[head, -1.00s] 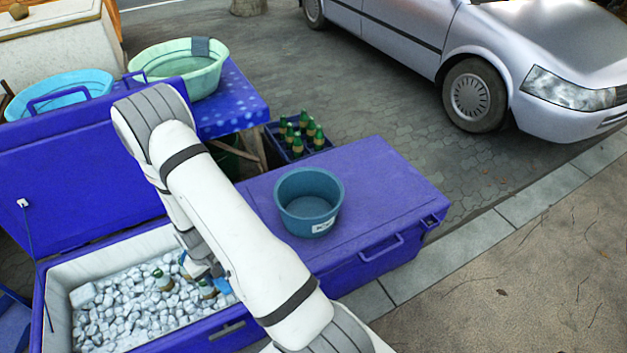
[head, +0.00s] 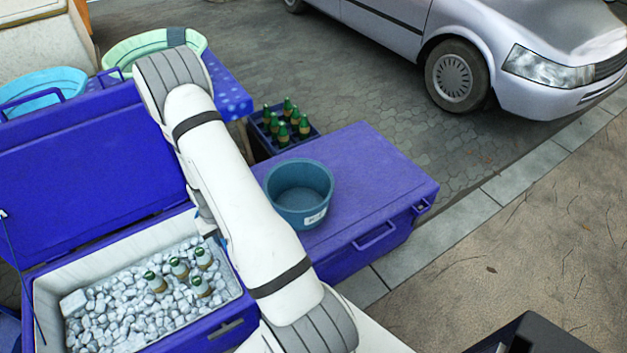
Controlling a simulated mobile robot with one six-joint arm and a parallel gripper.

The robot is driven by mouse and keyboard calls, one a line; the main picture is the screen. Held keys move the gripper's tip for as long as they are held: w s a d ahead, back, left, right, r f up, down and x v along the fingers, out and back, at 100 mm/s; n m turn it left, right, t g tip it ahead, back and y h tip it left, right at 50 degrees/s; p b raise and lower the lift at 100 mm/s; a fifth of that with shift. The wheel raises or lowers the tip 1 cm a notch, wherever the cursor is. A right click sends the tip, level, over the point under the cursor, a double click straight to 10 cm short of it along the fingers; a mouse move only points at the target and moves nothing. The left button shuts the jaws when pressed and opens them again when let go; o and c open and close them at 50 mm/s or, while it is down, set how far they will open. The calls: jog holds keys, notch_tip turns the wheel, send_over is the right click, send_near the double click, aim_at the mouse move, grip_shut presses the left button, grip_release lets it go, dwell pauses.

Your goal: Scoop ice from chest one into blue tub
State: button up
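An open blue chest (head: 218,322) with a pale liner stands at the lower left and holds a bed of ice (head: 125,305). Several green bottles (head: 180,268) stand partly sunk in the ice toward its right side. A blue tub (head: 299,218) with a white label sits upright on the closed lid of a second blue chest (head: 385,190). Its inside looks empty. My arm crosses the view between the ice and the tub. My gripper is hidden behind the arm, so I cannot see its fingers or anything in them. No scoop is visible.
The open chest's raised lid (head: 90,180) stands behind the ice. A crate of green bottles (head: 283,128) is behind the closed chest. A light blue basin (head: 42,90) and a pale green basin (head: 155,45) are at the upper left. A silver car (head: 480,50) stands behind.

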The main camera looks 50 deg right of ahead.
jog(key=s+d+r+m+b, duration=0.1)
jog(key=s+d+r+m, duration=0.1)
jog(key=d, duration=0.7)
jog(key=s+d+r+m+h+b, duration=0.1)
jog(key=s+d+r+m, duration=0.2)
jog(key=d, duration=0.6)
jog(key=s+d+r+m+b, duration=0.1)
jog(key=s+d+r+m, duration=0.1)
jog(key=s+d, duration=0.4)
jog(key=d, duration=0.3)
jog(key=shift+d+r+m+g, duration=0.2)
jog(key=shift+r+m+g, duration=0.1)
jog(key=shift+g, duration=0.1)
jog(key=shift+s+f+g+h+b, duration=0.15)
jog(key=shift+g+h+b, duration=0.2)
jog(key=shift+b, duration=0.45)
jog(key=shift+w+a+r+g+h+b, duration=0.15)
jog(key=shift+w+a+g+h+b, duration=0.3)
jog(key=shift+g+h+b, duration=1.25)
jog(key=shift+w+a+r+g+h+b, duration=0.1)
jog(key=shift+w+a+g+h+b, duration=0.35)
jog(key=shift+g+h+b, duration=1.25)
jog(key=shift+w+a+r+g+h+b, duration=0.25)
jog(key=shift+w+g+h+b, duration=0.55)
jog(key=shift+g+b, duration=1.6)
jog(key=shift+s+f+t+b, duration=0.1)
jog(key=shift+s+t+b, duration=0.1)
jog(key=shift+t+b, duration=0.15)
